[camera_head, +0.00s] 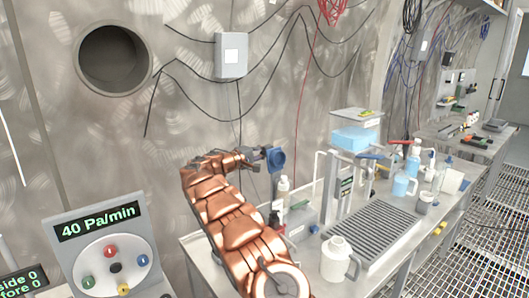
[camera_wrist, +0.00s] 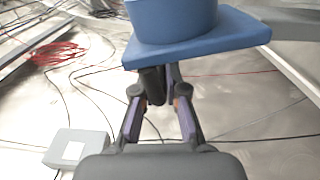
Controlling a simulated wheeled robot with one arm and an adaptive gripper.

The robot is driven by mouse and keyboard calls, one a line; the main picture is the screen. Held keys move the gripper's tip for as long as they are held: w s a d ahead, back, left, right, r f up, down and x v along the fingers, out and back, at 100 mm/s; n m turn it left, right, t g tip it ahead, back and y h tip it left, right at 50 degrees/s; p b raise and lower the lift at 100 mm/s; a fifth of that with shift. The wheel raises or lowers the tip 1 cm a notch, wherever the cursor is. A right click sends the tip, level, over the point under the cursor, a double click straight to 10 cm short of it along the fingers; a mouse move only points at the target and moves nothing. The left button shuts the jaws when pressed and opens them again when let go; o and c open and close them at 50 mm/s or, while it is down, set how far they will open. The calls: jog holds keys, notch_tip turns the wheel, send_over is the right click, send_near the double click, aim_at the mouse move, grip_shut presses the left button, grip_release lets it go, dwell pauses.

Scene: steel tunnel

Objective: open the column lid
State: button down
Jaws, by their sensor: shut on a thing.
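My gripper (camera_head: 260,156) is raised above the left end of the bench, in front of the wall. In the wrist view, my gripper (camera_wrist: 160,92) is shut on the dark stem of a blue piece (camera_wrist: 196,42). This blue piece has a rounded body on a flat, wider plate. In the head view, the blue piece (camera_head: 276,159) looks oval and stands at the gripper's tip. I cannot tell whether it is the column lid. An upright grey column (camera_head: 333,187) with a small display stands on the bench to the right, apart from the gripper.
A white jug (camera_head: 337,260), a ribbed tray (camera_head: 372,238) and several bottles crowd the bench. A pressure panel (camera_head: 101,222) stands at left. Cables and a grey wall box (camera_head: 231,55) hang behind the arm.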

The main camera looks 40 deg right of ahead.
jog(key=c, duration=1.2)
grip_release()
jog(key=shift+a, duration=0.15)
jog(key=a, duration=0.7)
jog(key=shift+w, duration=0.45)
jog(key=shift+a, duration=0.1)
jog(key=shift+s, duration=0.1)
jog(key=s+a+m+g+y, duration=0.1)
jog(key=s+a+y, duration=0.3)
jog(key=s, duration=0.6)
jog(key=s+a+g+y, duration=0.1)
jog(key=s+a+y, duration=0.2)
jog(key=s+a, duration=0.5)
jog(key=s+a+f+y, duration=0.3)
jog(key=s+a+f, duration=0.1)
jog(key=s+a, duration=0.5)
jog(key=s+a+f+n+t+y, duration=0.1)
jog(key=s+a+f+y, duration=0.3)
jog(key=s+a, duration=0.6)
jog(key=s+a+f+n+t+y, duration=0.1)
jog(key=s+a+f+y, duration=0.3)
jog(key=s+a, duration=0.6)
jog(key=shift+a+f, duration=0.4)
jog(key=shift+a, duration=0.55)
